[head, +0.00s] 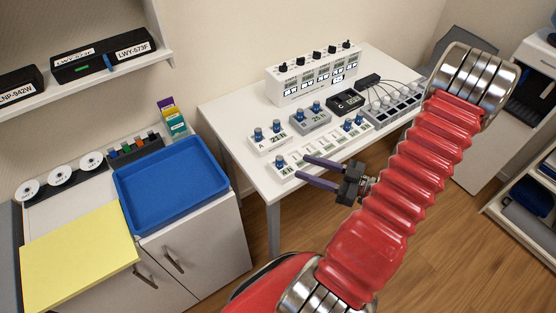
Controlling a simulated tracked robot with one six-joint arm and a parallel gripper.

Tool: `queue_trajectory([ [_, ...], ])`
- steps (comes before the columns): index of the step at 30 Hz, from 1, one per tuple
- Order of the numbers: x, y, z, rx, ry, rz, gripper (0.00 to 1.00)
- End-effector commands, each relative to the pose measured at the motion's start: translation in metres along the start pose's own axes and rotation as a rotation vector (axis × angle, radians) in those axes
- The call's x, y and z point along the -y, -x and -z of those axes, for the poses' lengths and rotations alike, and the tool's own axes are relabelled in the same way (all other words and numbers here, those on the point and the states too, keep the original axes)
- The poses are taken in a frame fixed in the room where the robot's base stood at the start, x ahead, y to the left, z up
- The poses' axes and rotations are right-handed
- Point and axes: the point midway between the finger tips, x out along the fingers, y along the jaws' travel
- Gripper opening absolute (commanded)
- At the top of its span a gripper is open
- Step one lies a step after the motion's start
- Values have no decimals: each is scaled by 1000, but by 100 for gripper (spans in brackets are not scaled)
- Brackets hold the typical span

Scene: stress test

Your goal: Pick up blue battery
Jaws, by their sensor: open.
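Several blue batteries with silver ends stand upright in holders on the white table. Two (258,134) are in the holder marked A at the left, and two (299,115) are in the one marked B. More stand in the long white front holder (318,154): one (279,160) near its left end and two (347,124) near its right end. My gripper (302,167) has two purple fingers, spread apart with nothing visible between them. It is over the front left part of the long holder. Its fingertips point left, close to the left-end battery; I cannot tell the height gap.
A white charger unit (313,76), a black device (346,101) and a wired grey block (392,106) stand behind and to the right. A blue tray (171,184) is on the cabinet at left. Bare tabletop (225,118) shows at the table's left end.

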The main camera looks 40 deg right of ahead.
Motion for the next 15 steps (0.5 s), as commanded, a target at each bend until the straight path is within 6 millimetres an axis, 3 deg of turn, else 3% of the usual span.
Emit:
queue_trajectory([
  [15, 1, -5, 1, -10, -5, 3, 41],
])
